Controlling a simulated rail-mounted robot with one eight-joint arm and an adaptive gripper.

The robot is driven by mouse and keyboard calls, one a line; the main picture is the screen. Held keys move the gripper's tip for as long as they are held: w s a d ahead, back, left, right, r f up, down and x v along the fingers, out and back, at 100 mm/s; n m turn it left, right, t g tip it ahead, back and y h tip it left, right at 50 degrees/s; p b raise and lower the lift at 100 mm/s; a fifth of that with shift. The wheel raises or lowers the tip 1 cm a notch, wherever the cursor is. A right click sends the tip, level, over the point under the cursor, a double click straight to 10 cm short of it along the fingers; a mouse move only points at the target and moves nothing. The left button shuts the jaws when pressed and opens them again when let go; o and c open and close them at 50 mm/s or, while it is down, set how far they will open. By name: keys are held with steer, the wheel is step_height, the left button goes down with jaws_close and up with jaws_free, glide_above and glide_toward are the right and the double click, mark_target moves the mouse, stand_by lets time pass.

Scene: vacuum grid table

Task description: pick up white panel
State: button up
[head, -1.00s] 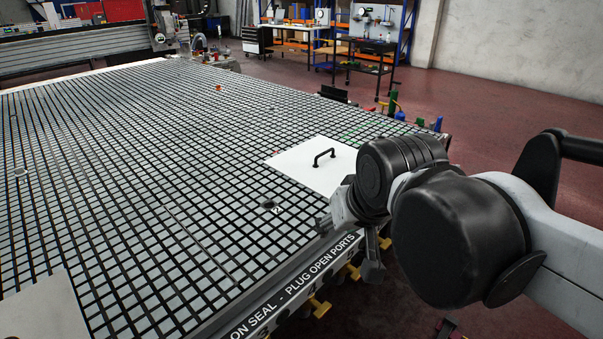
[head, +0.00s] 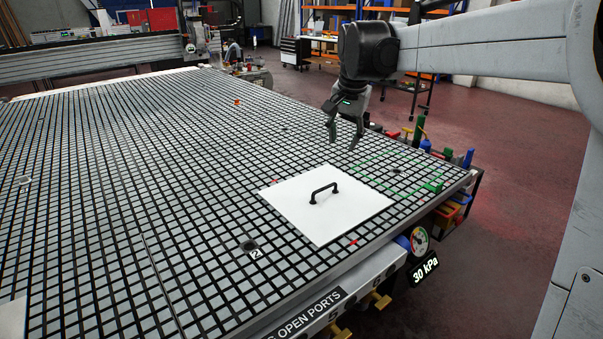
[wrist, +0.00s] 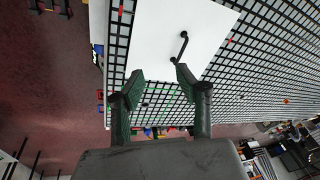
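The white panel (head: 300,215) is a flat square lying on the black-and-grey grid table (head: 130,170) near its right edge. A black bar handle (head: 324,191) stands at its middle. My gripper (head: 344,143) is open and empty, pointing down above the table, behind the panel and apart from it. In the wrist view, my gripper (wrist: 156,76) shows two spread fingers with nothing between them. The white panel (wrist: 160,30) and its handle (wrist: 181,48) lie beyond the fingertips there.
A green outline (head: 400,165) marks the grid beside the panel. Several coloured pegs (head: 419,130) and a pressure gauge (head: 419,240) line the table's right end. Another white sheet (head: 12,322) shows at the lower left. The grid left of the panel is mostly clear.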

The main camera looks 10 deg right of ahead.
steer(key=w+f+m+g, duration=0.15)
steer(key=w+f, duration=0.35)
steer(key=w, duration=0.7)
steer(key=m+g+p, duration=0.1)
steer(key=m+g, duration=0.1)
steer(key=m, duration=0.2)
glide_above(325, 188)
steer(key=w, duration=0.1)
step_height(325, 188, down, 10)
steer(key=shift+t, duration=0.25)
steer(key=f, duration=0.8)
steer(key=shift+a+f, duration=0.25)
steer(key=shift+f, duration=0.1)
steer(key=f, duration=0.4)
steer(key=shift+s+d+f, duration=0.15)
steer(key=shift+s+d, duration=0.05)
steer(key=shift+d, duration=0.1)
steer(key=shift+f, duration=0.55)
steer(key=shift+c, duration=0.5)
jaws_close()
